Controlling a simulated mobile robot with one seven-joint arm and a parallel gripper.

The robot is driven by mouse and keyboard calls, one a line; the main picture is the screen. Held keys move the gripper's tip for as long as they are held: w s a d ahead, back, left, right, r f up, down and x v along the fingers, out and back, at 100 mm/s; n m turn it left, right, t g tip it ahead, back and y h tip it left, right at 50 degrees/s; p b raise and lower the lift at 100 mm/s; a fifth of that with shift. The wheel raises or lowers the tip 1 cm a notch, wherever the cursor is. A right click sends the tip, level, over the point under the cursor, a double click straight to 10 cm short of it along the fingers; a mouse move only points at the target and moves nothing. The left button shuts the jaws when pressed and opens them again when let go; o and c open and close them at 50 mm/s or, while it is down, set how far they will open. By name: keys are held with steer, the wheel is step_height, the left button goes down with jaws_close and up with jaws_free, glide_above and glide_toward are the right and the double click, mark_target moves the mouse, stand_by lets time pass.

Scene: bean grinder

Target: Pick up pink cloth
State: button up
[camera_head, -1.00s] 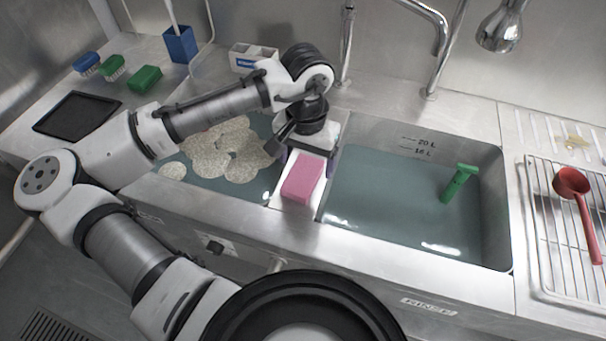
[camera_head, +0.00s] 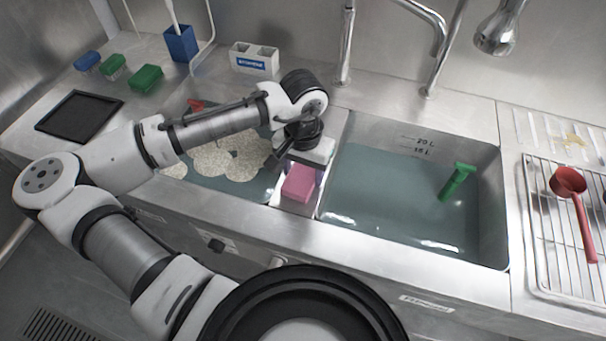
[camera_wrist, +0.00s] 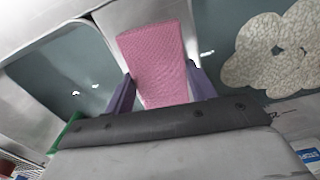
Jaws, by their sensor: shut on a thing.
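The pink cloth (camera_head: 299,183) is a thick block-like piece on the metal divider between the two sink basins. In the wrist view the cloth (camera_wrist: 155,58) stands between my two purple fingers. My gripper (camera_wrist: 161,92) is shut on it, one finger against each side. In the head view my gripper (camera_head: 301,165) is directly over the back part of the cloth, and its fingers are mostly hidden. Whether the cloth still touches the divider is unclear.
The left basin holds water and pale round pieces (camera_head: 225,160). The right basin (camera_head: 400,200) holds water and a green-handled tool (camera_head: 457,182). A red ladle (camera_head: 575,205) lies on the rack at right. Brushes, a black tray (camera_head: 78,117) and a white caddy (camera_head: 254,60) stand behind left.

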mark_target(302, 173)
steer(key=shift+r, duration=0.15)
step_height(302, 173, up, 20)
steer(key=b, duration=0.1)
steer(key=shift+b, duration=0.4)
steer(key=shift+o, duration=1.4)
steer(key=shift+c, duration=0.9)
steer(key=shift+f, duration=0.2)
